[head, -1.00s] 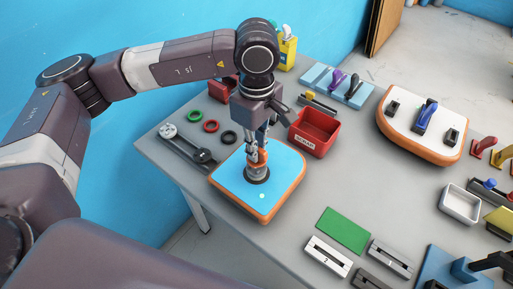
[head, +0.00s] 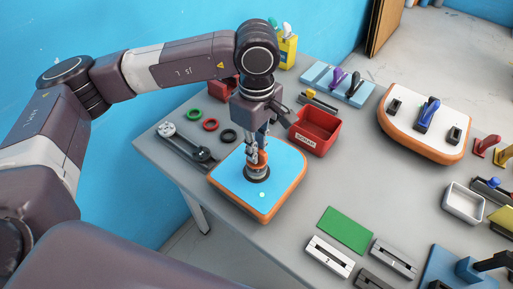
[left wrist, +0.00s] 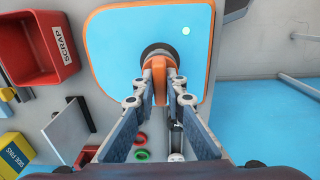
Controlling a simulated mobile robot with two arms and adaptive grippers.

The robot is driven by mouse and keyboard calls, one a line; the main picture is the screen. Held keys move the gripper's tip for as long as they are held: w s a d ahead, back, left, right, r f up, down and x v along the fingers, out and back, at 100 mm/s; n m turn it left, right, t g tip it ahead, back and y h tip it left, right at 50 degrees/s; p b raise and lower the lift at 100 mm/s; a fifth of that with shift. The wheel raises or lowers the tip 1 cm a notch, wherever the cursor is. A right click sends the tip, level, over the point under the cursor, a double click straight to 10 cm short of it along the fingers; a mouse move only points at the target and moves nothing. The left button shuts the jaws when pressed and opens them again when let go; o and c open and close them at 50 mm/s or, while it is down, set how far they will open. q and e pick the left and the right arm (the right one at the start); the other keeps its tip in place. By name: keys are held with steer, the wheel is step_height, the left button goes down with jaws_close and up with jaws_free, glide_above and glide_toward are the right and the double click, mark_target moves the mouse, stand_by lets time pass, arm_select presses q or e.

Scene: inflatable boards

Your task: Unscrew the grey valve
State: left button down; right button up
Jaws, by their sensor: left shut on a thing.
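The light-blue inflatable board (head: 284,160) with an orange rim lies on the table. The grey valve (head: 257,172) stands upright on its dark round base and has an orange upper part. My left gripper (head: 258,155) reaches straight down over it and is shut on its orange part. In the left wrist view, both fingertips (left wrist: 159,75) press against the sides of the orange part, and the board (left wrist: 108,50) lies behind. The fingers hide part of the valve, so its thread cannot be seen. My right gripper is not in view.
A red scrap bin (head: 316,131) stands close to the board's far right. Green, red and black rings lie to its left, by a long grey tool (head: 187,145). A white-topped board (head: 427,115) stands farther right. A green sheet (head: 343,231) lies in front; bare table separates it from the blue board.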

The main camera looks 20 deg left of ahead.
arm_select(q)
steer(key=shift+f+b, duration=0.3)
steer(key=shift+f, duration=0.1)
steer(key=c, duration=1.9)
jaws_free()
step_height(320, 180, up, 12)
